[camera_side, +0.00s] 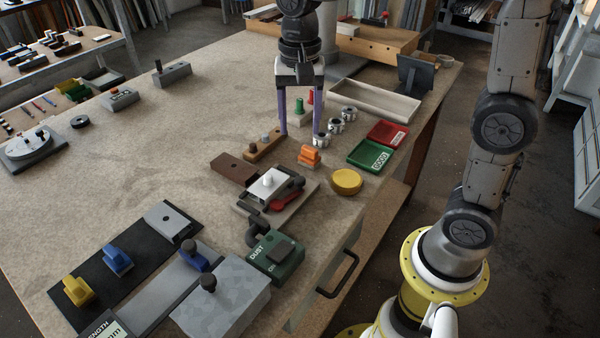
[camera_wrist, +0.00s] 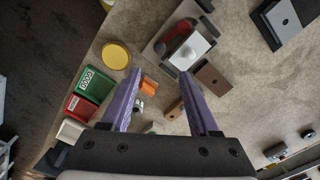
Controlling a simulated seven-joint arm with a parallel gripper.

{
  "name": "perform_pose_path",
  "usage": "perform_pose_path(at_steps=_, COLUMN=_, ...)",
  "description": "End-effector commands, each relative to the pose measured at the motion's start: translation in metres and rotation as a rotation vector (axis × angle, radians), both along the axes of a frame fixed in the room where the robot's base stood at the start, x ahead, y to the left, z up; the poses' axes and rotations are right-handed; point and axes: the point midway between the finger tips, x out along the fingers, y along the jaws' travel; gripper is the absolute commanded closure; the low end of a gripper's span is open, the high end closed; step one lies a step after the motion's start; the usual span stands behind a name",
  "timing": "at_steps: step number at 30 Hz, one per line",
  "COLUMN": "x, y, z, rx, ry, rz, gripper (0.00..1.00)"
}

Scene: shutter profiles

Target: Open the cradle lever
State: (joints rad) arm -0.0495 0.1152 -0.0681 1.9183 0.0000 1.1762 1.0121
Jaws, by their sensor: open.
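The cradle is a beige base (camera_side: 243,208) carrying a white block with a pale knob (camera_side: 268,181) and dark clamps. A red lever (camera_side: 287,201) lies low along the cradle's near right side. In the wrist view, the white block (camera_wrist: 187,48) is near the top centre, and the red part (camera_wrist: 173,27) shows partly beside it. My gripper (camera_side: 300,132) is open and empty, with two purple fingers pointing down. It is behind the cradle in the side view, apart from it. In the wrist view, my gripper (camera_wrist: 162,74) sits below the cradle.
An orange piece (camera_side: 310,155) and a wooden block with pegs (camera_side: 264,145) stand near my fingers. A yellow disc (camera_side: 346,181), green tray (camera_side: 370,155) and red tray (camera_side: 388,133) lie right. A brown block (camera_side: 233,168) and green DUST box (camera_side: 275,258) adjoin the cradle.

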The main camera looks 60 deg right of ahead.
Motion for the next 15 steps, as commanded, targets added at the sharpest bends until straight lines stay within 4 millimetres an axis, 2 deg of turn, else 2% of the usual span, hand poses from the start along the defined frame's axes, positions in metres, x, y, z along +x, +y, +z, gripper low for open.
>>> perform_pose_path(at_steps=5, x=-0.001, y=0.000, z=-0.020, rx=0.000, ry=0.005, rz=0.002, gripper=0.39)
perform_pose_path(at_steps=15, x=-0.002, y=0.000, z=-0.086, rx=0.000, ry=0.006, rz=0.002, gripper=0.39)
